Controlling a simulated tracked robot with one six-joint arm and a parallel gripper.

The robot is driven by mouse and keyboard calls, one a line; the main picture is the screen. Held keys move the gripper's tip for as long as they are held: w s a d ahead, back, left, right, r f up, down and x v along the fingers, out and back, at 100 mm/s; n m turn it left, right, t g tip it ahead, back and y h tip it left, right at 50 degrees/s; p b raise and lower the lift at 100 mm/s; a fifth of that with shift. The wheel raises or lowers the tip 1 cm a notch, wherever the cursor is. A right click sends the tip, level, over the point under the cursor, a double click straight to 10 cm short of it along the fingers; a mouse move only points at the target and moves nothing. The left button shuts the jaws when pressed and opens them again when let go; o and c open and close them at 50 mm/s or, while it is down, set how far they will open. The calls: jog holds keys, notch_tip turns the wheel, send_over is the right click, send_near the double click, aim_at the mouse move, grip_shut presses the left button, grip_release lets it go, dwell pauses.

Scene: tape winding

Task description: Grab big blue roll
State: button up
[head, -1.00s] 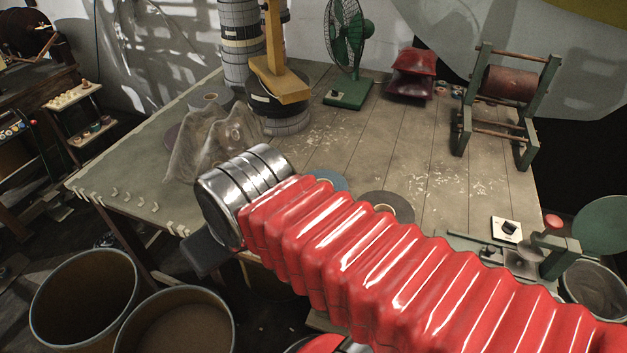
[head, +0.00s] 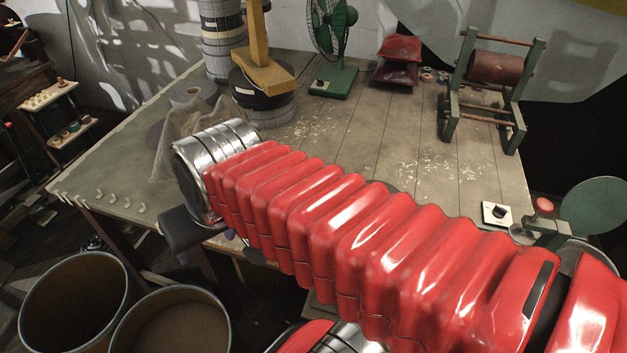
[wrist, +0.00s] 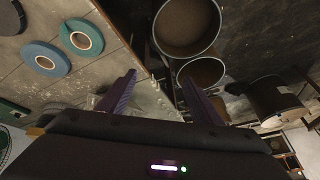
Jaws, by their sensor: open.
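In the wrist view, a blue roll (wrist: 38,50) and a teal roll (wrist: 94,32) with a pale core lie flat and close together on the table at the upper left. I cannot tell which is bigger. My gripper (wrist: 160,78) is open and empty, with its two dark fingers spread. The rolls are to the left of the fingers and apart from them. In the head view, my red arm hides most or all of the rolls. A dark part of my gripper (head: 187,228) shows at the table's front edge, below the silver cuff.
Two open drums (head: 75,300) (head: 172,325) stand on the floor in front of the table (head: 345,130). A crumpled grey sheet (head: 180,140), a stack with a yellow post (head: 260,70), a green fan (head: 333,80) and a winding frame (head: 488,90) stand on the table.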

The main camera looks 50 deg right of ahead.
jog(key=shift+o, duration=1)
jog(key=w+d+f+m+y, duration=0.3)
jog(key=w+d+f+m, duration=0.1)
jog(key=w+d+m, duration=0.3)
jog(key=d+m, duration=0.2)
jog(key=m, duration=0.1)
jog(key=shift+f+g, duration=0.2)
jog(key=shift+g, duration=0.2)
jog(key=d+f+m+t, duration=0.3)
jog(key=d+f+m, duration=0.35)
jog(key=d, duration=0.65)
jog(key=d+f+m+t, duration=0.3)
jog(key=d+m, duration=0.7)
jog(key=d, duration=0.4)
jog(key=s+d+f+m+h, duration=0.1)
jog(key=s+d+f+m, duration=0.1)
jog(key=d, duration=0.2)
jog(key=s+d+f+m+t+h, duration=0.1)
jog(key=s+d+m, duration=0.1)
jog(key=d+m, duration=0.1)
jog(key=s+d+f+m+t+h, duration=0.1)
jog(key=s+d+f+m, duration=0.1)
jog(key=d, duration=0.4)
jog(key=shift+s+f, duration=0.35)
jog(key=shift+w+a, duration=0.1)
jog(key=x, duration=0.8)
jog(key=shift+w, duration=0.1)
